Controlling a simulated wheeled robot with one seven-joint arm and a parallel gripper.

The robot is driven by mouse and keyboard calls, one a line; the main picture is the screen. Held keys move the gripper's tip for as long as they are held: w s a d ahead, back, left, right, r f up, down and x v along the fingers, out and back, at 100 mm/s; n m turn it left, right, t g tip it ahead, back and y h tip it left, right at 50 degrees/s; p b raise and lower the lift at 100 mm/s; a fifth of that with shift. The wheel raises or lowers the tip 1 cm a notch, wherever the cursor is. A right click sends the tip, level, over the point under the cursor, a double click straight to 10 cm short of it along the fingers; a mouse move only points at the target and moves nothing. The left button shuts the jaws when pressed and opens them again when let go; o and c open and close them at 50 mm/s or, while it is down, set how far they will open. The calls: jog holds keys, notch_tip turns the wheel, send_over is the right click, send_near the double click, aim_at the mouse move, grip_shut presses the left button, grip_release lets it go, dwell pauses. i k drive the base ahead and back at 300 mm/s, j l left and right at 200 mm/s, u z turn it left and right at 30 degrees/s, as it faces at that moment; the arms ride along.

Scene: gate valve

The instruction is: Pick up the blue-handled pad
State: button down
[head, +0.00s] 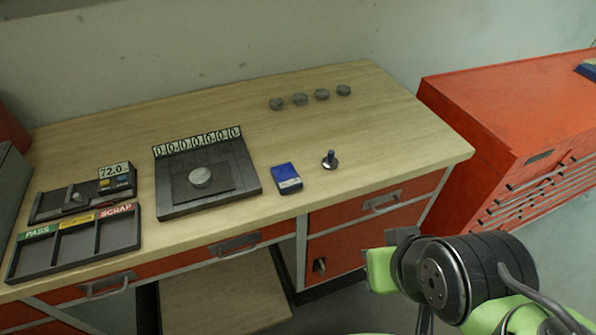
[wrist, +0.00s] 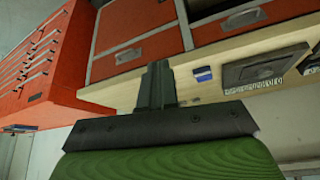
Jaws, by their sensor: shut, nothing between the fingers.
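The blue-handled pad (head: 331,159) stands upright on the wooden bench near its front edge, a small round metal disc with a dark blue knob. I cannot make it out in the wrist view, where my fingers may cover it. My gripper (wrist: 158,68) is shut and empty, its dark fingers together in front of the bench. In the head view my arm is at the lower right, apart from the pad, and the fingertips are not clear there.
A blue box (head: 287,179) lies left of the pad; it also shows in the wrist view (wrist: 203,74). A scale (head: 208,178) with a grey disc stands further left, beside a sorting tray (head: 75,243). Several grey discs (head: 300,99) sit behind. A red cabinet (head: 500,120) stands right.

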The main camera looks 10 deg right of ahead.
aim_at(329, 163)
jog(key=i+u, duration=0.1)
jog(key=u, duration=0.3)
jog(key=i+u, duration=0.15)
jog(key=u, duration=0.2)
jog(key=i+u, duration=0.1)
jog(key=u, duration=0.3)
jog(key=i+l+u, duration=0.1)
jog(key=u, duration=0.25)
